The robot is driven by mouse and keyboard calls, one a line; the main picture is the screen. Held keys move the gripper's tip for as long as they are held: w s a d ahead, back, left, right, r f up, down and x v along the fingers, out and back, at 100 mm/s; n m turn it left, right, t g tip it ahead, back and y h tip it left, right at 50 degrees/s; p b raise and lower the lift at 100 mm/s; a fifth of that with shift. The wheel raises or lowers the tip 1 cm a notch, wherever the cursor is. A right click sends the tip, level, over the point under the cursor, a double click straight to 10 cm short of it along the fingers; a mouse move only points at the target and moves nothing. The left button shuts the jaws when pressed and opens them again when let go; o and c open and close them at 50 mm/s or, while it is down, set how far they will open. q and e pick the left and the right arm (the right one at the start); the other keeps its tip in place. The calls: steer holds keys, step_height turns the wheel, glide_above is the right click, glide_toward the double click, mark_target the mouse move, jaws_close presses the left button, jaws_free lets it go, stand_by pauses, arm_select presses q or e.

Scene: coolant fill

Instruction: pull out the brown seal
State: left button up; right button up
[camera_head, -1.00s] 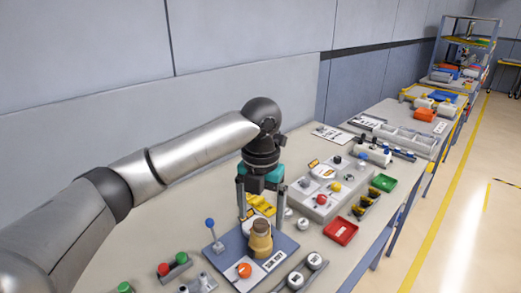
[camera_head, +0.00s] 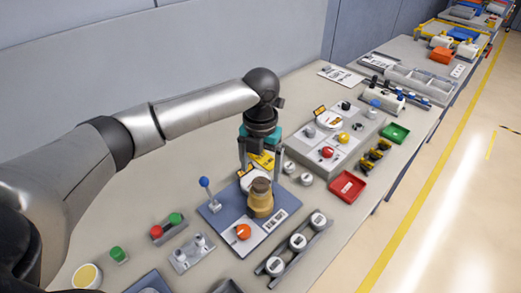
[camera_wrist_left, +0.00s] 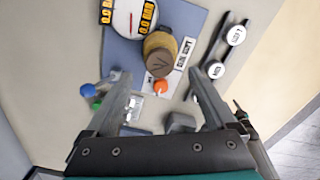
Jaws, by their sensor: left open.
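The brown seal (camera_head: 261,186) is the dark brown cap on top of a tan, stepped cylinder (camera_head: 260,206). The cylinder stands upright on a blue-grey board (camera_head: 228,219). In the left wrist view the brown seal (camera_wrist_left: 160,62) faces the camera, above the middle of the picture. My left gripper (camera_head: 261,172) is open, pointing down, with its two fingers apart behind and above the cylinder in the head view. In the left wrist view its fingers (camera_wrist_left: 164,78) stand wide apart with nothing between them held. My right gripper is not in view.
The board also carries a blue-knobbed lever (camera_head: 204,183), an orange knob (camera_head: 243,231) and a white dial with yellow displays (camera_wrist_left: 128,14). A rack of white-capped items (camera_head: 298,242) stands at right. A red tray (camera_head: 347,186) and a grey control panel (camera_head: 335,135) lie beyond.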

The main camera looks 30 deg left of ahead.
mark_target(260, 182)
arm_select(q)
step_height(260, 182, down, 5)
steer(key=shift+f, duration=0.4)
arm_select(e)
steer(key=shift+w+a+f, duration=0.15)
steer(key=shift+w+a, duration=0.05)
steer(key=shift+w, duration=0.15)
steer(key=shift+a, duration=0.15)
arm_select(q)
steer(key=c, duration=1.4)
steer(key=o, duration=0.7)
steer(key=c, duration=0.4)
steer(key=shift+c, duration=0.2)
steer(key=shift+r+p, duration=0.4)
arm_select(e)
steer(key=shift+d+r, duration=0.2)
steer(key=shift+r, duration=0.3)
arm_select(q)
steer(key=shift+r+p, duration=2.1)
steer(key=shift+p, duration=0.3)
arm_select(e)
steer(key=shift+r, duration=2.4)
